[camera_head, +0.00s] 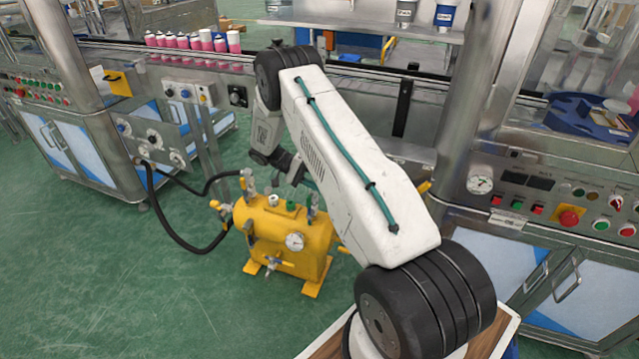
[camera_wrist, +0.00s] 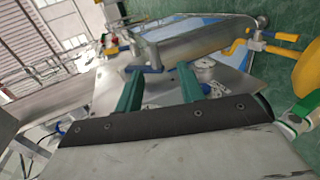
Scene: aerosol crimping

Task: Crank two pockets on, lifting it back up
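My gripper (camera_wrist: 159,70) shows in the wrist view with two green fingers set apart, and I see nothing held between them. A small blue bar, perhaps a crank handle (camera_wrist: 147,69), lies just beyond the left fingertip; I cannot tell whether they touch. Behind the fingers is a grey metal plate (camera_wrist: 110,92) with a round metal part (camera_wrist: 204,70) near the right finger. A row of pink and white cans (camera_head: 190,41) stands on the conveyor at the back left. No pockets can be made out.
A yellow tank (camera_head: 290,235) with valves and a gauge stands on the floor beyond my arm. A black hose (camera_head: 170,232) loops to its left. A control panel with a red button (camera_head: 569,217) is at the right. Green floor (camera_head: 110,290) is clear at the left.

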